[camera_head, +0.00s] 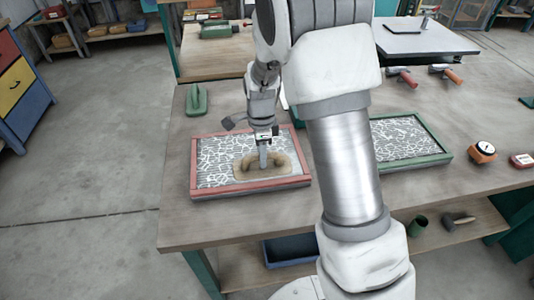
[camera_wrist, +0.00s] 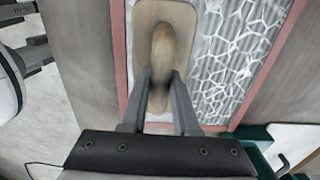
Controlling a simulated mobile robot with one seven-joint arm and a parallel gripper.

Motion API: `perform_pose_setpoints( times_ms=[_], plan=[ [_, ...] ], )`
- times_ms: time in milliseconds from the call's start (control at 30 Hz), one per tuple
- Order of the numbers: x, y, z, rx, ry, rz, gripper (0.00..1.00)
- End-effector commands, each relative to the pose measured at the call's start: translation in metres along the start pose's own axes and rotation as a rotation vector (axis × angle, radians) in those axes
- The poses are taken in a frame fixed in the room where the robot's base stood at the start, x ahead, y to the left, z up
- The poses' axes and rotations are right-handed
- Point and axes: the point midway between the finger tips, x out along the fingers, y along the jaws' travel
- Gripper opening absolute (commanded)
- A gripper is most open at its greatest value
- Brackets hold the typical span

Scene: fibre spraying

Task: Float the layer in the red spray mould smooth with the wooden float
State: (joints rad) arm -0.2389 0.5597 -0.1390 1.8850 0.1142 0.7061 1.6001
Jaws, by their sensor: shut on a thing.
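The red spray mould (camera_head: 193,172) lies on the workbench, left of my arm. Its layer is grey-white with a web-like fibre pattern, and this also shows in the wrist view. The wooden float (camera_head: 245,173) is a tan board with a rounded handle. It lies flat over the front middle of the layer; I cannot tell whether it touches the layer all over. My gripper (camera_head: 263,162) points down and is shut on the float's handle. In the wrist view the fingers (camera_wrist: 161,76) sit either side of the handle (camera_wrist: 160,58). The layer under the float is hidden.
A green mould (camera_head: 449,157) with similar fibre lies right of my arm, which partly hides it. A green tool (camera_head: 196,99) stands behind the red mould. Bare benchtop (camera_head: 400,200) shows in front.

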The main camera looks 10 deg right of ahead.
Motion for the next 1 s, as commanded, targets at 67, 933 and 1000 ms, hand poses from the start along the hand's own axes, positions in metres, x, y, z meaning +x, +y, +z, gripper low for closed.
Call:
perform_pose_setpoints(
  times_ms=[67, 933, 1000],
  plan=[
    [0.000, 0.000, 0.002, 0.001, 0.000, -0.001, 0.00],
    [0.002, 0.001, 0.053, -0.003, -0.001, 0.002, 0.00],
    [0.002, 0.001, 0.057, -0.001, -0.001, 0.002, 0.00]
  ],
)
